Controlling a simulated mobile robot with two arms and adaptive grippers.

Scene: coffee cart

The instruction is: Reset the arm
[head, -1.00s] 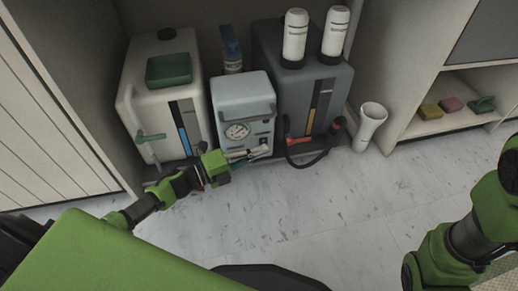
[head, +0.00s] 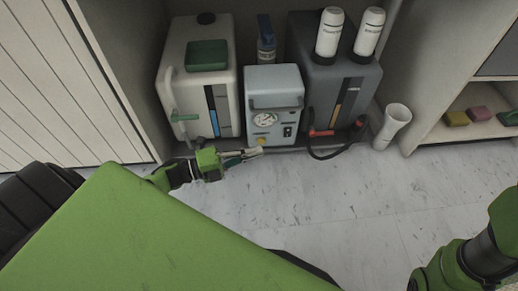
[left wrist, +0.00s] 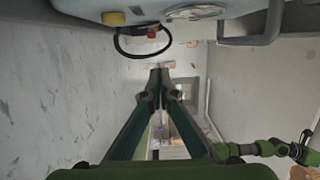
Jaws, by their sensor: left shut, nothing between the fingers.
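My left gripper (head: 250,153) is low in front of the light blue-grey pump box (head: 274,100), near its lower front edge. Its fingers are shut and hold nothing. In the left wrist view the two fingertips (left wrist: 158,76) meet in the middle, below the box's underside (left wrist: 120,8). The box has a round gauge (head: 264,120), a yellow knob (head: 261,142) and a handle (left wrist: 252,28). My right arm (head: 470,262) shows at the lower right of the head view, but its gripper is out of the frame.
A cream tank (head: 222,90) stands left of the box and a dark grey tank (head: 312,96) right of it, with a black hose (head: 335,152). A white cup-shaped holder (head: 394,124) stands farther right. The marble floor (head: 330,200) in front is clear.

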